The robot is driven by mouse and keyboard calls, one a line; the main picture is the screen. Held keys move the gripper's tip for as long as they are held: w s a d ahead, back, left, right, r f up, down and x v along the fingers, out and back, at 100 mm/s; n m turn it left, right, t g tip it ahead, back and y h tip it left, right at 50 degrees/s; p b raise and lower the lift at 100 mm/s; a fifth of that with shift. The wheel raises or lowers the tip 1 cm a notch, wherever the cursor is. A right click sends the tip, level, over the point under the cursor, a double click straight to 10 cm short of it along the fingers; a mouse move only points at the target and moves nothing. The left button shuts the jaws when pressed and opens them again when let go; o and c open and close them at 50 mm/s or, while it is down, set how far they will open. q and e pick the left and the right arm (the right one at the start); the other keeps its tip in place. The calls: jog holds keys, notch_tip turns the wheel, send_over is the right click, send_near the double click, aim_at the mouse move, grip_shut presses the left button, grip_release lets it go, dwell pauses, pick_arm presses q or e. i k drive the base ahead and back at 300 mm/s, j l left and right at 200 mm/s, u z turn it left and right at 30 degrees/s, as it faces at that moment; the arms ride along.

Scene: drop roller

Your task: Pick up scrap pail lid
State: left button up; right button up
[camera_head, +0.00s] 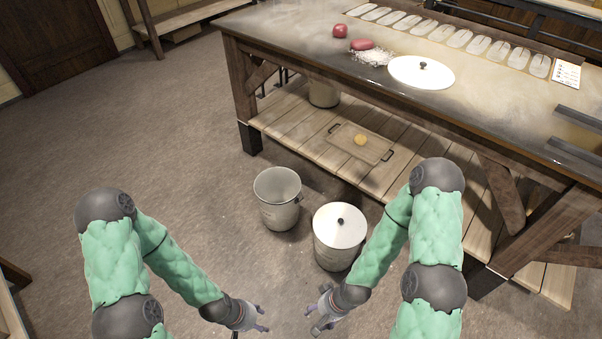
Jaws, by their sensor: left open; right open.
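A round white lid with a black knob (421,73) lies flat on the table top, near its front edge. An open metal pail (280,212) without a lid stands on the floor in front of the table. To its right, a second pail (336,257) wears a white lid with a black knob (340,225). I cannot tell from the picture which lid is the scrap pail's. My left gripper (262,320) is open and empty, low and below the open pail in the picture. My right gripper (313,319) is open and empty, just below the lidded pail in the picture.
The wooden table (490,110) has a lower shelf holding a tray (375,153) with a yellowish round item. A red round item (340,31), a reddish oblong item (362,44) and white shreds (372,58) lie left of the table lid. The floor at left is clear.

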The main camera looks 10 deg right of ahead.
aim_at(424, 73)
jog(key=i+l+u, duration=0.2)
jog(key=l, duration=0.35)
jog(key=l+u, duration=0.15)
jog(key=l, duration=0.4)
jog(key=l+u, duration=0.2)
jog(key=l, duration=0.35)
jog(key=i, duration=0.05)
